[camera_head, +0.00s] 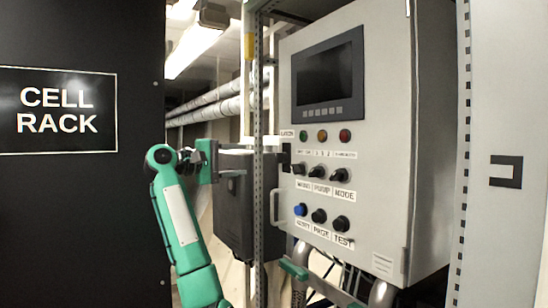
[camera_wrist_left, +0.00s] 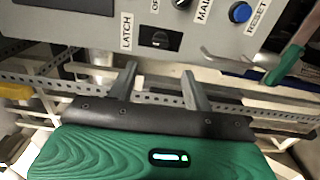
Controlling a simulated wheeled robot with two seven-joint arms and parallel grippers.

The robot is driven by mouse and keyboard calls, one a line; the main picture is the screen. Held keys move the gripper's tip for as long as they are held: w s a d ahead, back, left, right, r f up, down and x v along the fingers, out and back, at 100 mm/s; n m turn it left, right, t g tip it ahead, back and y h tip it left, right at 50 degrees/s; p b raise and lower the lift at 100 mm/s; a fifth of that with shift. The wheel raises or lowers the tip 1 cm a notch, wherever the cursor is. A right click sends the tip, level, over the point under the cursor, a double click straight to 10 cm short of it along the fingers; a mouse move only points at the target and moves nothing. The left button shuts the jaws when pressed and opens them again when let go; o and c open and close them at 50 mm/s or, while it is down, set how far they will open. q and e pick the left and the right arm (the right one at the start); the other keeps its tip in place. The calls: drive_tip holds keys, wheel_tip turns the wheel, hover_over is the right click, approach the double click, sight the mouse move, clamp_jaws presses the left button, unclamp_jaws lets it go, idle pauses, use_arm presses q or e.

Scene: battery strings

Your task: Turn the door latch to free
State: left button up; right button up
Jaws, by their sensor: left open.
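The door latch is a small dark knob (camera_wrist_left: 160,38) beside a LATCH label, on the grey cabinet face in the left wrist view. In the head view a dark latch piece (camera_head: 286,156) shows at the cabinet's left edge, partly beside the perforated post. My left gripper (camera_head: 238,161) is left of the post in the head view. In the left wrist view its two fingers (camera_wrist_left: 160,72) are apart and empty, below the latch in the picture and not touching it. My right gripper is not identifiable in these views.
The grey cabinet (camera_head: 370,240) carries a screen (camera_head: 328,77), lamps, switches and buttons. A perforated post (camera_head: 258,215) stands between my left gripper and the cabinet face. A pale handle (camera_head: 275,207) sits below the latch. A black cell rack panel (camera_head: 80,220) is at left.

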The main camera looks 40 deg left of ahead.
sight(281, 158)
use_arm(q)
drive_tip(key=p+x, duration=0.5)
drive_tip(key=x, duration=0.6)
drive_tip(key=shift+d, duration=0.15)
drive_tip(key=shift+w+d, duration=0.1)
drive_tip(key=shift+w, duration=0.3)
drive_tip(key=shift+f, duration=0.1)
drive_tip(key=c, duration=1)
